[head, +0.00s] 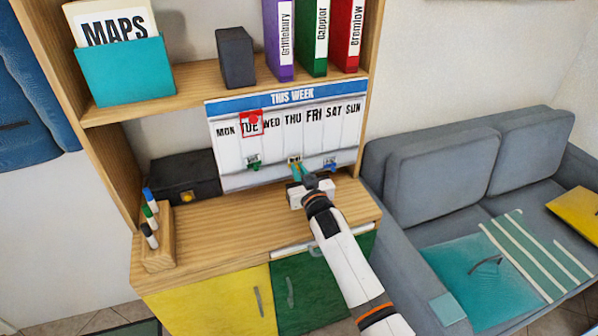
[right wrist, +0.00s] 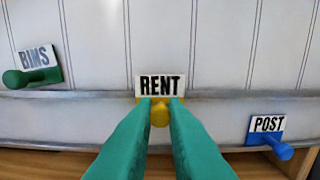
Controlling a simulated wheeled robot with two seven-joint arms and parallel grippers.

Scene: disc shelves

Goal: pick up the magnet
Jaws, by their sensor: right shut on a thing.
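A yellow magnet (right wrist: 159,116) with a white RENT card (right wrist: 160,86) sits at the lower ledge of the white week board (head: 232,178). My right gripper (right wrist: 160,104) is shut on its yellow knob, with a green finger on each side. In the head view my right gripper (head: 298,172) reaches the bottom middle of the board. A green magnet (right wrist: 28,75) with a BINS card is to the left, slightly tilted. A blue magnet (right wrist: 270,143) with a POST card is to the right. My left gripper is out of view.
A red frame (head: 252,123) with a red knob is around TUE. A black box (head: 185,177) and a pen holder (head: 157,240) stand left on the wooden desk (head: 230,235). Binders (head: 313,40) stand on the shelf above. A grey sofa (head: 440,170) is at the right.

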